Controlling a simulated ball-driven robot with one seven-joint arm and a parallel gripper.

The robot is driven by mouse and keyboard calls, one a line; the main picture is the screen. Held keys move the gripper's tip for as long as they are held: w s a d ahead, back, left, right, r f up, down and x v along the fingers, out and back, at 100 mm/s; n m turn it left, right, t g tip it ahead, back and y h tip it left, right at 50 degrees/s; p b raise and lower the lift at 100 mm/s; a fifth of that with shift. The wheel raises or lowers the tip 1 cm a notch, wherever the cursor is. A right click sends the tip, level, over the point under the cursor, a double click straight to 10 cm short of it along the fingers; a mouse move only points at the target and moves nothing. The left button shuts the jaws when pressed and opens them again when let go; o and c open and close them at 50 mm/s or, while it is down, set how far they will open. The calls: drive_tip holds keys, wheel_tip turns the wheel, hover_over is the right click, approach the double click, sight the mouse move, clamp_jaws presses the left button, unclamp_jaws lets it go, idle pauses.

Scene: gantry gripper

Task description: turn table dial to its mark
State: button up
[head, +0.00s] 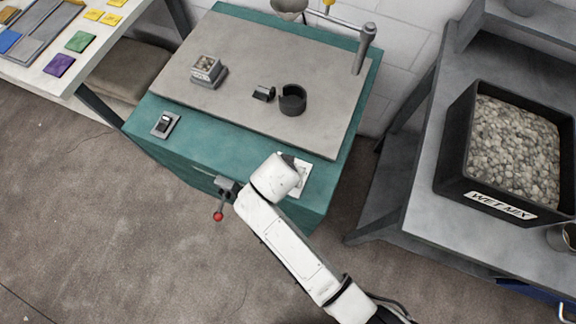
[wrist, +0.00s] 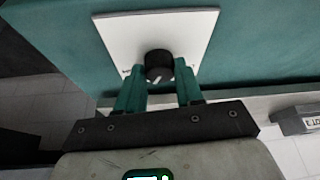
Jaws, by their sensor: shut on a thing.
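The dial is a black round knob (wrist: 158,62) with a pale pointer line on its near side, set on a white plate (wrist: 190,25) on the teal table side. Small dark marks show on the plate at both sides of the knob, too small to read. My gripper (wrist: 159,80) has its two teal fingers on either side of the knob and is shut on it. In the head view, part of the white plate (head: 303,178) shows beside my white arm. The knob and my fingers are hidden there.
A red-tipped lever (head: 218,215) and a rocker switch (head: 165,124) are left of my arm. A wet mix bin (head: 455,165) stands right.

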drive_tip(key=m, duration=0.2)
drive_tip(key=m+h+b, duration=0.1)
drive_tip(key=m, duration=0.1)
drive_tip(key=shift+w+a+g+h, duration=0.1)
drive_tip(key=shift+a+g+h, duration=0.05)
drive_tip(key=shift+g+h, duration=0.15)
drive_tip(key=shift+m+g+h+b, duration=0.3)
drive_tip(key=shift+m+g+b, duration=0.1)
drive_tip(key=shift+m, duration=1)
drive_tip(key=o, duration=1)
drive_tip(key=v, duration=1)
drive_tip(key=shift+a+r, duration=0.2)
drive_tip(key=shift+r, duration=0.15)
